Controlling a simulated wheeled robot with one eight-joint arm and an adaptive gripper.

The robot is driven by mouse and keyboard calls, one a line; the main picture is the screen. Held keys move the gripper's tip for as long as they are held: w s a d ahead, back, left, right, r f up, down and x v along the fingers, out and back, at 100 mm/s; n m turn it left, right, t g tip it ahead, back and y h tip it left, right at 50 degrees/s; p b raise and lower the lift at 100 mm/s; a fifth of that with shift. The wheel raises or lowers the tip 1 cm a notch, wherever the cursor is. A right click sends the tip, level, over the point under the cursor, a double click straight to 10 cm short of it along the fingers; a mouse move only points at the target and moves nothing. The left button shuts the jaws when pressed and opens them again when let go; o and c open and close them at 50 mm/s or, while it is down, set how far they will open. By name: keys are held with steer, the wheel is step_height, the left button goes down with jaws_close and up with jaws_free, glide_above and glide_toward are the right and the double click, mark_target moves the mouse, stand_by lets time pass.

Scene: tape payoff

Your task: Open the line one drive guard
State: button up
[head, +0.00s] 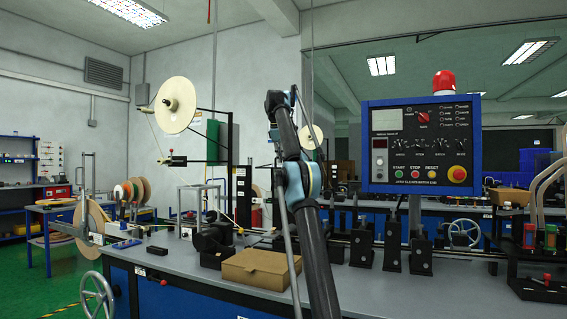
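No part carries a readable line one drive guard label, so I cannot tell for sure which one it is. A thin-framed, box-like structure (188,202) stands on the left part of the grey workbench (165,262). A black rounded housing (213,236) sits just in front of it and to its right. Whether either is hinged, open or closed is too small to tell. My dark arm with blue joints rises from the bottom centre and bends at the top. My gripper does not show clearly, and the arm covers part of the bench behind it.
A cardboard box (261,266) lies near the bench's front edge, left of my arm. A blue control panel (420,146) with a red beacon (444,82) stands to the right. A large cream reel (175,105) hangs at left. A handwheel (97,296) sticks out at the bench's front left.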

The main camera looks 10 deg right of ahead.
steer(key=s+a, duration=0.6)
steer(key=s, duration=0.4)
steer(key=shift+s, duration=0.2)
stand_by(0.5)
steer(key=shift+a, duration=0.1)
jaws_close()
steer(key=s+a+r+n+t+h, duration=0.15)
steer(key=s+n, duration=0.25)
steer(key=n, duration=0.5)
steer(key=s+a+r+n+t+h, duration=0.1)
steer(key=s+r+n+t, duration=0.15)
steer(key=s+n, duration=0.45)
steer(key=w+d+f, duration=0.2)
steer(key=w, duration=0.1)
steer(key=w+d+f+n, duration=0.1)
steer(key=w+f, duration=0.1)
steer(key=w, duration=0.2)
steer(key=w+d+f+n, duration=0.1)
steer(key=w+d+f, duration=0.1)
steer(key=w, duration=0.1)
steer(key=shift+w+d+f+t, duration=0.3)
steer(key=shift+w+f, duration=0.05)
steer(key=shift+w+d, duration=0.4)
steer(key=shift+w, duration=0.35)
